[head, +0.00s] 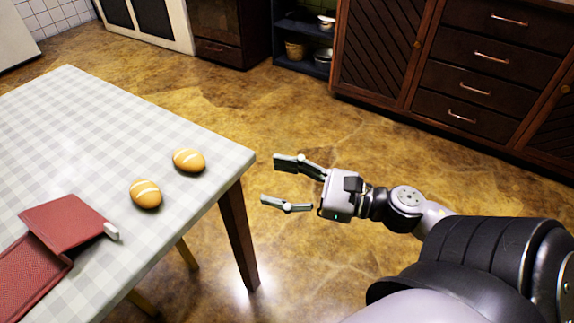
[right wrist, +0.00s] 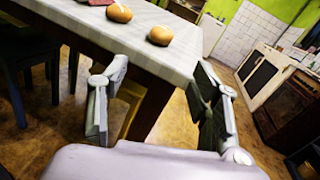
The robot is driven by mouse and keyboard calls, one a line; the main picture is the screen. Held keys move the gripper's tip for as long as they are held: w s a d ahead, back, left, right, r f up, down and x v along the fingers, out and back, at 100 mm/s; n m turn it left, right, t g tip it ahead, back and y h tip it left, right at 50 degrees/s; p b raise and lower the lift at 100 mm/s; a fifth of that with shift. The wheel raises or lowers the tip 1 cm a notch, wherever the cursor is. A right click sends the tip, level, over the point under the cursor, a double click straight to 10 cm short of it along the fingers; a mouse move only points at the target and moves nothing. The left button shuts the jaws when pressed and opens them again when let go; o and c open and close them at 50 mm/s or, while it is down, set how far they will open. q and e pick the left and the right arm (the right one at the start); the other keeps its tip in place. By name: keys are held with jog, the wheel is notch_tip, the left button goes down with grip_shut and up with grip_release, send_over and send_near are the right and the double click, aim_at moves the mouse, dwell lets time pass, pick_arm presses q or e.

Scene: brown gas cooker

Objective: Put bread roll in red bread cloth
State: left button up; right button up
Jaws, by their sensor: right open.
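Two orange-brown bread rolls with pale stripes lie on the table. One roll (head: 189,160) is near the table's right corner, the other roll (head: 146,194) is a little to its left and nearer. They also show in the right wrist view, one roll (right wrist: 160,36) at the edge and another roll (right wrist: 120,13) beyond. The red bread cloth (head: 66,225) lies at the lower left on the table, partly cut off by the frame. My right gripper (head: 279,182) is open and empty, off the table's right side; it also shows in the right wrist view (right wrist: 160,95). My left gripper is out of view.
The checkered table (head: 95,115) has its edge and corner between my right gripper and the rolls. A small white object (head: 111,231) touches the cloth's right side. Wooden drawers (head: 485,60) stand at the back right. The floor around my right gripper is clear.

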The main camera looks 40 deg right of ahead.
jog(key=w+d+f+m+t+h, duration=0.15)
jog(key=d+m+h, duration=0.3)
jog(key=m, duration=0.55)
jog(key=w+d+f+m+t+h, duration=0.1)
jog(key=d+f+m+h, duration=0.1)
jog(key=d+m+h, duration=0.5)
jog(key=s+a+f+m+g+h, duration=0.1)
jog(key=s+a+f+m+g, duration=0.1)
jog(key=f+m, duration=0.5)
jog(key=s+a+f+m+g+h, duration=0.1)
jog(key=s+a+f+m+g, duration=0.2)
jog(key=m, duration=1)
notch_tip(320, 180, down, 5)
jog(key=g, duration=0.3)
jog(key=shift+s+a, duration=0.15)
jog(key=shift+s, duration=0.25)
jog(key=shift+o, duration=0.5)
jog(key=s+a+f+m+g+y, duration=0.3)
jog(key=s+a+f+m+g, duration=0.1)
jog(key=a, duration=0.5)
jog(key=s+m+g, duration=0.1)
jog(key=s+m, duration=0.1)
jog(key=s, duration=0.1)
jog(key=shift+a+f, duration=0.3)
jog(key=shift+f, duration=0.05)
jog(key=shift+o, duration=0.3)
jog(key=shift+s+a+g, duration=0.25)
jog(key=shift+s+g, duration=0.1)
jog(key=shift+s, duration=0.05)
